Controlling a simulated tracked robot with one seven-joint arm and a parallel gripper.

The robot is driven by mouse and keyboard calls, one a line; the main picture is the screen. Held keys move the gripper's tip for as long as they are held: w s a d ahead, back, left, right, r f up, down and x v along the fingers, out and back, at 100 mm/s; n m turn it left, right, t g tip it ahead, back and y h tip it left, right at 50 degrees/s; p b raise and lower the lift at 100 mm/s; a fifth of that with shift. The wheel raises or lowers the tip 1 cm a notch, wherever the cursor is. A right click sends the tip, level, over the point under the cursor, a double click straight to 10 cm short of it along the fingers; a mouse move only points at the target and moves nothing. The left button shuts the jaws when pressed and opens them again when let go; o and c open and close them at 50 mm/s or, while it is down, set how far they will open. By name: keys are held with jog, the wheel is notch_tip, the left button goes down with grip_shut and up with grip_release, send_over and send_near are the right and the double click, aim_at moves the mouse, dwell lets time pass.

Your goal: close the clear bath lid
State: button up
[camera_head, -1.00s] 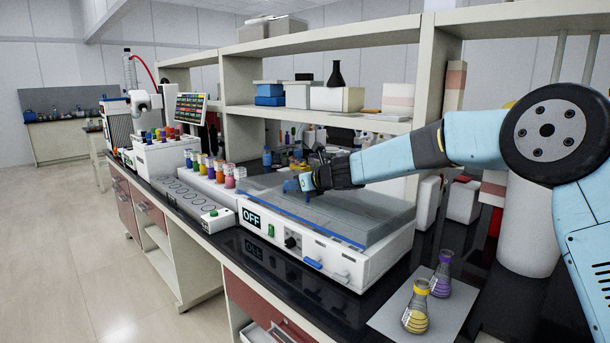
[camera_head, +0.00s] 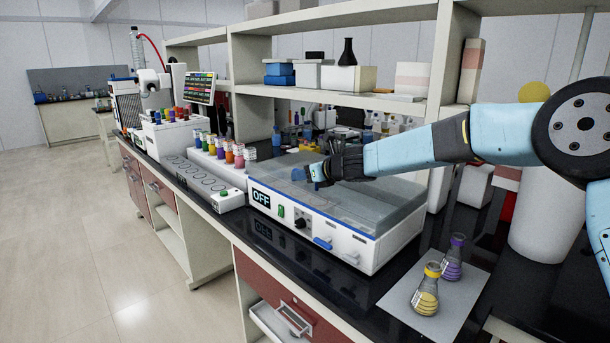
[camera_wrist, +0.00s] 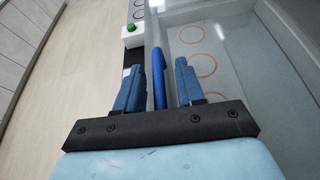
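The bath (camera_head: 320,228) is a white box with an "OFF" display, standing on the black bench. Its clear grey lid (camera_head: 365,205) lies low over the top, with a blue strip along the front edge. I cannot tell exactly how far the lid is shut. My gripper (camera_head: 318,174) is over the bath in the head view. In the wrist view, my gripper (camera_wrist: 158,85) has its two blue fingers apart, one on each side of a blue bar (camera_wrist: 158,75). A gap shows on both sides of the bar. Orange rings show on the bath floor.
A row of colour-capped bottles (camera_head: 225,150) stands left of the bath, behind a plate with a green button (camera_head: 225,192). Two flasks, yellow-ringed (camera_head: 427,292) and purple-ringed (camera_head: 454,258), stand on a grey mat at the right. Shelves (camera_head: 330,95) rise behind the bath.

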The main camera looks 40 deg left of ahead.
jog(key=v, duration=1.3)
jog(key=shift+d+r, duration=0.15)
jog(key=shift+d, duration=0.2)
jog(key=shift+w+d, duration=0.1)
jog(key=s+d+r+n+t+h, duration=0.15)
jog(key=d+n, duration=0.35)
jog(key=d, duration=0.8)
jog(key=d+r+n+t+h, duration=0.1)
jog(key=d+r+n+h, duration=0.2)
jog(key=d, duration=1)
jog(key=s+d+r+n+t+h, duration=0.15)
jog(key=d+n, duration=0.45)
jog(key=d, duration=0.6)
jog(key=s+d+f+n+h, duration=0.1)
jog(key=s+d, duration=0.4)
jog(key=d, duration=0.5)
jog(key=s+d+f+n+h, duration=0.1)
jog(key=s+d+h, duration=0.3)
jog(key=d, duration=0.6)
jog(key=s+d+f+n+h, duration=0.2)
jog(key=s+d+n, duration=0.1)
jog(key=s+d, duration=0.4)
jog(key=d, duration=0.3)
jog(key=shift+d+t+h, duration=0.25)
jog(key=shift+t+h, duration=0.05)
jog(key=shift+t, duration=0.1)
jog(key=shift+w, duration=0.1)
